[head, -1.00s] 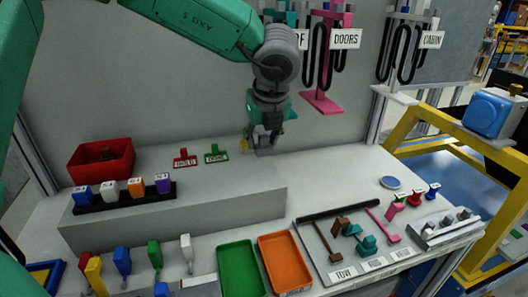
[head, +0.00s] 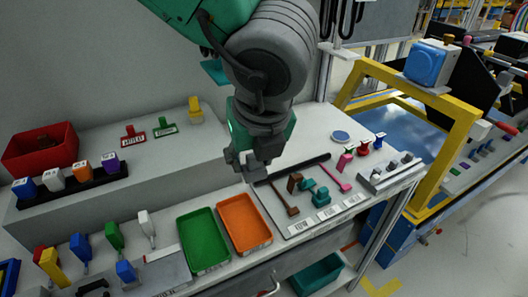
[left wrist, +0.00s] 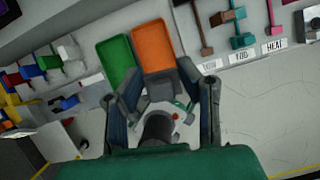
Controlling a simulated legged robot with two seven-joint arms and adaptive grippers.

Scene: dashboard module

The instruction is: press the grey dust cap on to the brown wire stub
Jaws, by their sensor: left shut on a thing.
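My left gripper (head: 254,168) is above the grey table, just left of the wire board and behind the orange tray. In the left wrist view a dark grey cylinder (left wrist: 157,127) sits between its fingers; it looks like the grey dust cap, though its far end is hard to make out. The brown wire stub (head: 292,210) is at the left of the board, over the leftmost label. It also shows in the left wrist view (left wrist: 207,50), beyond the gripper and apart from it. My right gripper is not in view.
A teal piece (head: 321,199) and a pink piece (head: 344,187) lie beside the brown one. A green tray (head: 204,240) and an orange tray (head: 245,222) stand left of the board. A grey rack (head: 390,175) is to the right. A raised shelf (head: 130,185) stands behind left.

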